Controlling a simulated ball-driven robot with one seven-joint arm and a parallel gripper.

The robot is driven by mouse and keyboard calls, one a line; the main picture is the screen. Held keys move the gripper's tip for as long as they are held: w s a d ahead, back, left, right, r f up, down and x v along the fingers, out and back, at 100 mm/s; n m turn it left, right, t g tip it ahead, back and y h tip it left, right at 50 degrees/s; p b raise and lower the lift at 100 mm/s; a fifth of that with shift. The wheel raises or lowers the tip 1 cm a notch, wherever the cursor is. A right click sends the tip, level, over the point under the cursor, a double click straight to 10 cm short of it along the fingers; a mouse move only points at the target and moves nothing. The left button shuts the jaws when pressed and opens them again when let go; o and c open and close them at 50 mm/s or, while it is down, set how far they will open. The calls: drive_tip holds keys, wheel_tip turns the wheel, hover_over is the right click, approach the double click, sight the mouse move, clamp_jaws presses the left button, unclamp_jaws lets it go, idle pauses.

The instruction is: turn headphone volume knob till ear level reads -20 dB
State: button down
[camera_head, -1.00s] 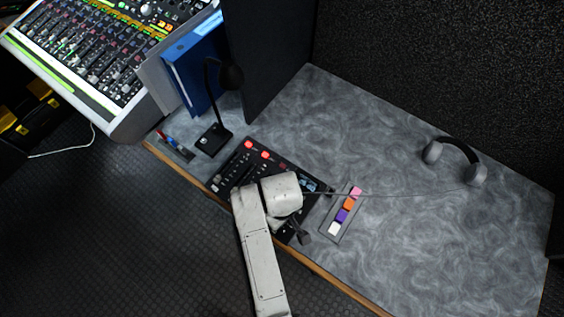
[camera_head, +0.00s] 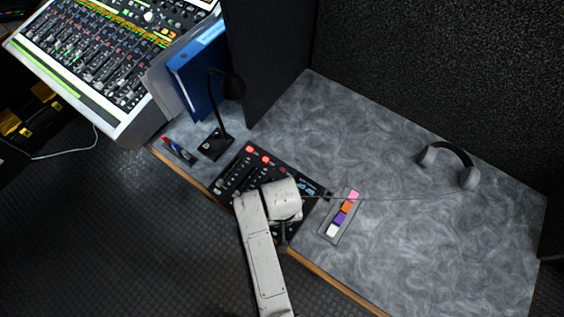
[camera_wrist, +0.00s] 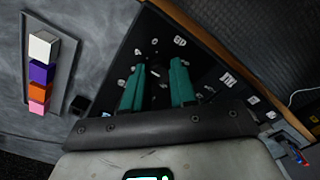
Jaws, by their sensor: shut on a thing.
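The black control panel (camera_head: 240,170) lies on the desk near its front edge, partly hidden under my arm in the head view. Its lit display (camera_head: 309,187) is partly covered and too small to read. In the wrist view my gripper (camera_wrist: 159,64) has its two teal fingers down over the panel (camera_wrist: 205,62), with a narrow gap between them. They are shut on a small knob, mostly hidden between the fingertips; its label cannot be read. Other pale-marked knobs surround the fingers. The grey headphones (camera_head: 469,178) lie at the right of the desk, with a thin cable running toward the panel.
A tray (camera_head: 329,239) of coloured blocks sits just right of the panel. A gooseneck microphone (camera_head: 215,143), blue binder (camera_head: 196,72) and pen tray (camera_head: 180,152) stand left. The mixing console (camera_head: 95,60) is at upper left. The desk's right side is mostly clear.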

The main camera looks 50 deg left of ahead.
idle(0.3)
drive_tip(key=c, duration=0.9)
unclamp_jaws()
wheel_tip(320, 180, up, 11)
drive_tip(key=shift+f, duration=0.1)
